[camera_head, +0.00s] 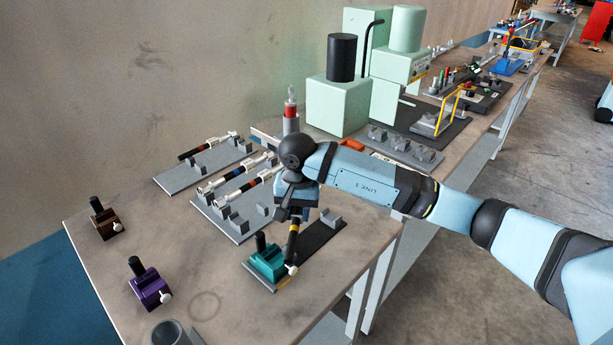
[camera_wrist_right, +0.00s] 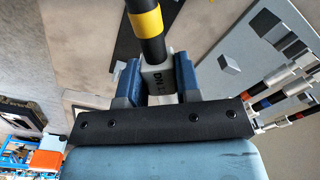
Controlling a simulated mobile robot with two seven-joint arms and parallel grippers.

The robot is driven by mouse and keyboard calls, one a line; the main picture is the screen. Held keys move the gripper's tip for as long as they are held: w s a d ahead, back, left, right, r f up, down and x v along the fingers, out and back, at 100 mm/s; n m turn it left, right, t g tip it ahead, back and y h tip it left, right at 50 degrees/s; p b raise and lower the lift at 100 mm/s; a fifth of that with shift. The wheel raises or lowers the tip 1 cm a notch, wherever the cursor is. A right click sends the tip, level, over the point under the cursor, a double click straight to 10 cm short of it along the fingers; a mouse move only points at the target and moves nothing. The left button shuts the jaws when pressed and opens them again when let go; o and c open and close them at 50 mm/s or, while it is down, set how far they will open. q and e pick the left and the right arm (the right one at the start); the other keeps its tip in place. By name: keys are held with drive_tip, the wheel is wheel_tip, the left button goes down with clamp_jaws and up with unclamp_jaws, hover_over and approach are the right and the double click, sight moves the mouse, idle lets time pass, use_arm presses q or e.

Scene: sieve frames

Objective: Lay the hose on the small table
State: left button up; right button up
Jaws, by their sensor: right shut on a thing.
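My right gripper (camera_head: 296,212) is over the near workbench (camera_head: 205,272), its fingers pointing down. In the wrist view the two blue fingers (camera_wrist_right: 157,84) are shut on a grey, lettered end piece of a black tube with a yellow band (camera_wrist_right: 147,23), which I take for the hose. In the head view the dark hose (camera_head: 292,244) hangs steeply below the fingers, close to a teal clamp block (camera_head: 267,262) on a dark plate (camera_head: 318,240). I cannot tell if its lower end touches the block. No separate small table can be made out. My left gripper is out of view.
Several banded tubes lie on grey plates (camera_head: 177,178) left of my gripper. A purple block (camera_head: 150,288), a brown block (camera_head: 104,219) and a grey cup (camera_head: 170,334) stand near the bench's left and front edges. Green machines (camera_head: 338,105) stand behind. The front middle is mostly bare.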

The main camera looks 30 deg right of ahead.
drive_tip(key=d+r+m+p, duration=0.1)
drive_tip(key=m+p, duration=0.1)
drive_tip(key=d+r+m+p, duration=0.1)
drive_tip(key=m, duration=0.2)
drive_tip(key=d+r+m+p, duration=0.1)
drive_tip(key=m+p, duration=0.1)
drive_tip(key=shift+s+r+p, duration=0.1)
drive_tip(key=shift+s+p, duration=0.05)
drive_tip(key=shift+p, duration=0.2)
drive_tip(key=shift+d, duration=0.1)
drive_tip(key=b, duration=0.4)
approach(309, 240)
drive_tip(key=shift+f+b, duration=2)
drive_tip(key=shift+f, duration=0.15)
